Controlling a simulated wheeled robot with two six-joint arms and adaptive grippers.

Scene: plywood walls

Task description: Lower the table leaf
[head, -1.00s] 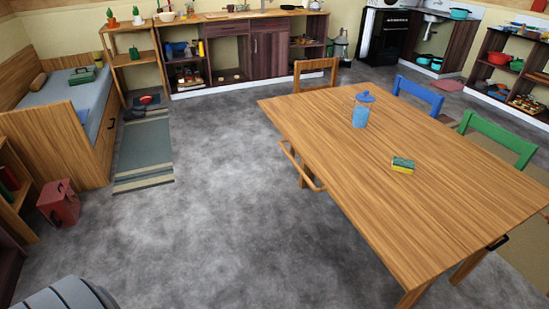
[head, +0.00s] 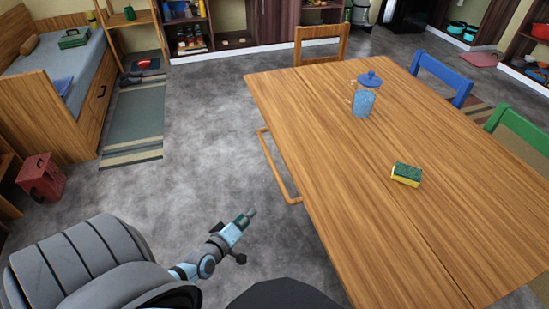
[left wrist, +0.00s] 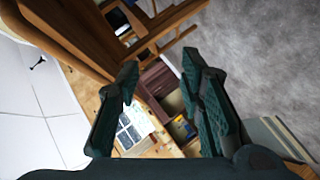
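The wooden table (head: 340,150) stands at the right in the head view, its top looking flat and level. A faint seam runs along the top near the sponge; I cannot tell which part is the leaf. A wooden loop-shaped bar (head: 270,165) sticks out below the table's left edge. My left gripper (head: 248,216) is over the floor, left of the table and apart from it. In the left wrist view its two fingers (left wrist: 162,78) are spread with nothing held between them. My right gripper is not in view.
A blue lidded jar (head: 364,100) and a green-yellow sponge (head: 406,174) stand on the table. Wooden, blue (head: 440,78) and green (head: 520,128) chairs surround it. A red box (head: 41,178) sits by the bed at left. The grey floor between is clear.

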